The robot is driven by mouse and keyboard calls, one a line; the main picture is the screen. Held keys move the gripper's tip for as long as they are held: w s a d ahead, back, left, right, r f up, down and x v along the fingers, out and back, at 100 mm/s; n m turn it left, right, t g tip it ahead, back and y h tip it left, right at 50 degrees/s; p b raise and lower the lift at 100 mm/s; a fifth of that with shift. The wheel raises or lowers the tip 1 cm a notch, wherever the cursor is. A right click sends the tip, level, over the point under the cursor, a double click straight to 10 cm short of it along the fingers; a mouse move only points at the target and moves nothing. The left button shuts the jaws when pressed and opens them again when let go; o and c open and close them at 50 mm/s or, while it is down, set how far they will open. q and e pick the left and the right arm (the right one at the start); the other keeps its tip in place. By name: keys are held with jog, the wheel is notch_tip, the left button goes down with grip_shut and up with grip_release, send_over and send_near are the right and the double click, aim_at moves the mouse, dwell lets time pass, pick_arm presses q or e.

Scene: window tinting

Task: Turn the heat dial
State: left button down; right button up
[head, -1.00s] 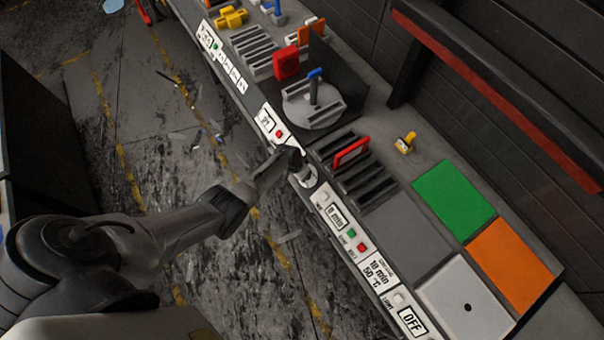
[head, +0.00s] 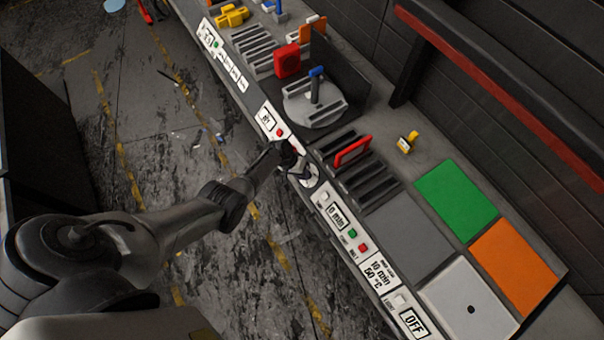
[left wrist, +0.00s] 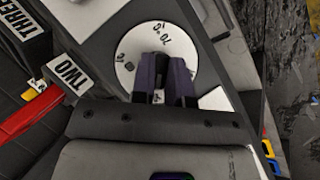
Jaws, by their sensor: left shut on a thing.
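The heat dial (head: 311,180) is a round white disc with numbers on the front panel of the bench. In the left wrist view the dial (left wrist: 130,50) fills the upper middle, with marks around its rim. My left gripper (head: 300,174) is at the dial, reaching in from the left. In the left wrist view its two dark fingers (left wrist: 164,80) are closed on the dial's knob, over the lower right of the disc. The fingers hide most of the knob. My right gripper is not in view.
Small displays and red and green buttons (head: 352,233) line the panel beside the dial. A slotted rack with a red frame (head: 352,151) and a round turntable (head: 300,108) stand behind. The floor (head: 150,160) left of the bench is open.

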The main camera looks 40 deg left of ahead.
pick_arm(q)
jog(key=shift+s+a+f, duration=0.1)
jog(key=shift+s+f, duration=0.1)
jog(key=shift+f, duration=0.05)
jog(key=c, duration=1.1)
grip_release()
jog(key=shift+w+r, duration=0.1)
jog(key=shift+r, duration=0.05)
jog(key=shift+w+r, duration=0.1)
jog(key=shift+w, duration=0.05)
jog(key=shift+r, duration=0.25)
jog(key=p+v, duration=0.3)
jog(key=v, duration=1)
